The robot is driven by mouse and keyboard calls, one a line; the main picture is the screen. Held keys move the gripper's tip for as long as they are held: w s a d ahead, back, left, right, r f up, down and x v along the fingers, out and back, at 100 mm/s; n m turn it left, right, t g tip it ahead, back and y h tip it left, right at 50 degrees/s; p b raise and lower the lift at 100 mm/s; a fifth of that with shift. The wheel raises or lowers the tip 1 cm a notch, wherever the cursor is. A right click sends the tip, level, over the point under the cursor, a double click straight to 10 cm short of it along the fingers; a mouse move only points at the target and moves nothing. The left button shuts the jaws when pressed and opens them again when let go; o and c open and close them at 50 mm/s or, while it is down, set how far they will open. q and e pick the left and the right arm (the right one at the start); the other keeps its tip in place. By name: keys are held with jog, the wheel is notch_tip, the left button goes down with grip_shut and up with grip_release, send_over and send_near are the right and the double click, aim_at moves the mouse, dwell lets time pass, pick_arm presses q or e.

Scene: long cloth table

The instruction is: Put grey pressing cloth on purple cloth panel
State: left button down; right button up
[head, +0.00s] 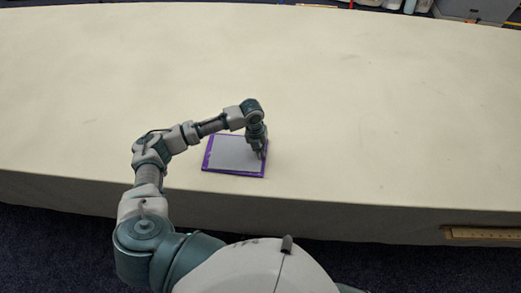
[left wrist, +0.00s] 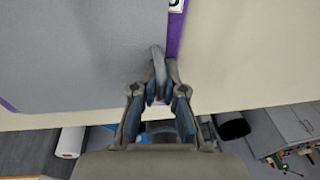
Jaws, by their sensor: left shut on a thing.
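The grey pressing cloth (head: 233,153) lies over the purple cloth panel (head: 207,166) near the front edge of the table. A purple border of the panel shows around the cloth. My left gripper (head: 261,155) points down at the right side of the cloth. In the left wrist view, the left gripper (left wrist: 159,95) is shut on a raised fold at the edge of the grey pressing cloth (left wrist: 80,50). A strip of the purple cloth panel (left wrist: 175,32) shows just beyond that edge. My right gripper is not in view.
The long cream cloth table (head: 380,110) is bare around the panel, with wide free room to the right and behind. Its front edge drops off close to the panel. A wooden strip (head: 482,233) shows at the lower right. Several items stand beyond the far edge.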

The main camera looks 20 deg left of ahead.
pick_arm(q)
jog(key=shift+a, duration=0.25)
jog(key=c, duration=1.7)
grip_release()
jog(key=shift+a, duration=0.2)
jog(key=o, duration=0.4)
jog(key=shift+o, duration=0.5)
jog(key=shift+d, duration=0.35)
jog(key=shift+r, duration=0.4)
notch_tip(320, 180, up, 11)
jog(key=w+a, duration=0.1)
jog(key=a, duration=0.1)
jog(key=shift+b, duration=0.3)
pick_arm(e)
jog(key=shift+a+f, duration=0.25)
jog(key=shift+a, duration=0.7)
